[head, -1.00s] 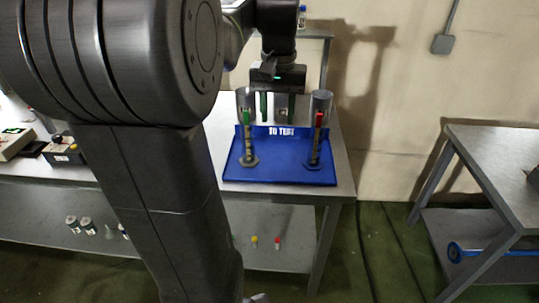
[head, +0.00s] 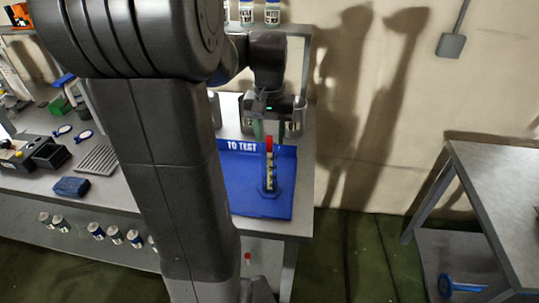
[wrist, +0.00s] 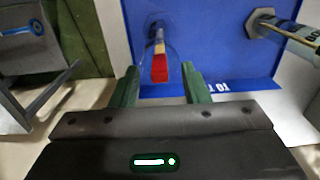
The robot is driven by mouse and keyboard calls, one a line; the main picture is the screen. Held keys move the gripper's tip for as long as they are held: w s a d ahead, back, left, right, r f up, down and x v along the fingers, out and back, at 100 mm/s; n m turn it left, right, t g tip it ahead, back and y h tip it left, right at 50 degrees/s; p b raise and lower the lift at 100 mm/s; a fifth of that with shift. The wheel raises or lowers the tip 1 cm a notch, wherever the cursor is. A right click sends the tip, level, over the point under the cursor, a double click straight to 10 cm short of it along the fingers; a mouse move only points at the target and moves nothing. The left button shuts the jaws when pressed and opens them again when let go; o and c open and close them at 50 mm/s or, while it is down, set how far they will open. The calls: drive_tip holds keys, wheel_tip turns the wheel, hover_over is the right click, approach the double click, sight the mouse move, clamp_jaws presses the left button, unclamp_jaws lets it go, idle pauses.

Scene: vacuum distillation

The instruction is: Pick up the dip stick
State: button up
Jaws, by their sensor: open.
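A red-topped stick with a yellowish lower part (head: 269,150), which looks like the dip stick, stands upright in a clear cylinder with a hexagonal foot. The cylinder is on the blue TO TEST tray (head: 240,190). The red top (wrist: 160,68) also shows in the wrist view, ahead of the gap between my fingers. My gripper (head: 269,133) is open and empty, its green fingers on either side of the red top in the head view. In the wrist view, my gripper's fingertips (wrist: 161,78) do not visibly touch it.
A second cylinder (wrist: 300,36) stands on the tray, hidden in the head view. Grey canisters (head: 294,128) stand behind. A metal table (head: 505,185) is at right, with a blue-ended rod (head: 455,285) on its lower shelf. A wall box (head: 451,45) hangs above.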

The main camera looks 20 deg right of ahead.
drive_tip(key=shift+c, duration=0.2)
clamp_jaws()
drive_tip(key=shift+r, duration=0.15)
wheel_tip(320, 180, up, 18)
drive_tip(key=shift+p, duration=0.3)
idle(0.3)
